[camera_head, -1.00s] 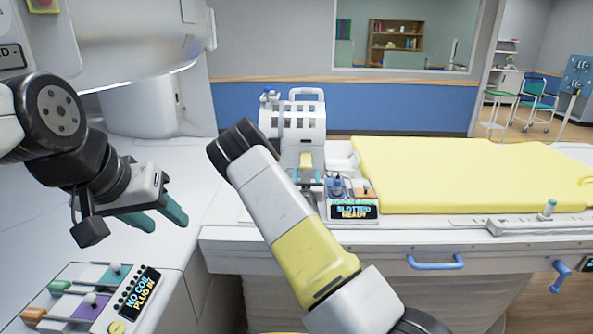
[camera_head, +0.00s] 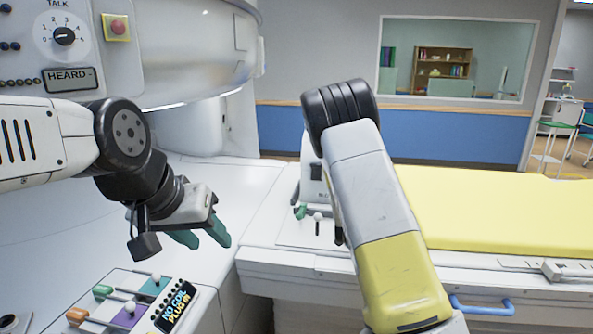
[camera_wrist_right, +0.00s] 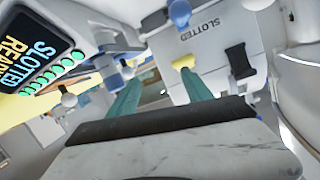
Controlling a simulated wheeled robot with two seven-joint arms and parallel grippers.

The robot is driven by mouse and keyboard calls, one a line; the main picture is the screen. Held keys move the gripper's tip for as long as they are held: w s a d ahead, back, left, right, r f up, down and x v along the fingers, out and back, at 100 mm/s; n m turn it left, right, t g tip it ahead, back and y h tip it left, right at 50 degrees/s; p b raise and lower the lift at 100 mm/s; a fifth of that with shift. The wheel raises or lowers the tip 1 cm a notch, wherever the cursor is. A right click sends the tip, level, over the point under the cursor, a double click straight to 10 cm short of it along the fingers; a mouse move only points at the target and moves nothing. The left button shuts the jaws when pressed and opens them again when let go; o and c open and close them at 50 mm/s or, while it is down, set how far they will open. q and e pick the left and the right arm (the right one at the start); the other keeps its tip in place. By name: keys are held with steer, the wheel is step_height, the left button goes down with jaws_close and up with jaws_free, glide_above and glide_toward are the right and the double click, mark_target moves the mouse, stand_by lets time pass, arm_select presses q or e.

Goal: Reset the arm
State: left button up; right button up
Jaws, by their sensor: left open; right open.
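My left gripper (camera_head: 204,239) is in the left of the head view, with two teal fingers apart and nothing between them. It hangs above the white surface, behind a panel whose display (camera_head: 175,306) reads "NO COIL PLUG IN". My right arm rises from the bottom of the head view, bent at a black joint, and hides its own gripper there. In the right wrist view the right gripper (camera_wrist_right: 163,84) has its teal fingers apart and empty. They point toward a white plate (camera_wrist_right: 205,42) marked "SLOTTED", with a yellow tab (camera_wrist_right: 184,62) near the right fingertip.
A display (camera_wrist_right: 40,48) beginning "SLOTTED" is at the left of the right wrist view. A yellow-topped bed (camera_head: 500,212) with a blue handle (camera_head: 484,307) extends right. The scanner wall has a knob (camera_head: 64,36) and red button (camera_head: 117,27).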

steer(key=s+a+r+n+g+y, duration=0.1)
steer(key=s+a+r+g+y, duration=0.2)
steer(key=s+r, duration=0.55)
steer(key=s+a+r+n+g+y, duration=0.15)
steer(key=s+a+r+y, duration=0.35)
steer(key=s, duration=0.7)
steer(key=s+r+n+g, duration=0.1)
steer(key=s+n+g, duration=0.1)
steer(key=s, duration=0.8)
steer(key=s+r+n+g+h, duration=0.1)
steer(key=s+r+n, duration=0.1)
steer(key=s, duration=0.9)
steer(key=shift+d+r+g, duration=0.15)
steer(key=shift+r+g, duration=0.15)
steer(key=shift+g, duration=0.05)
steer(key=shift+w, duration=0.1)
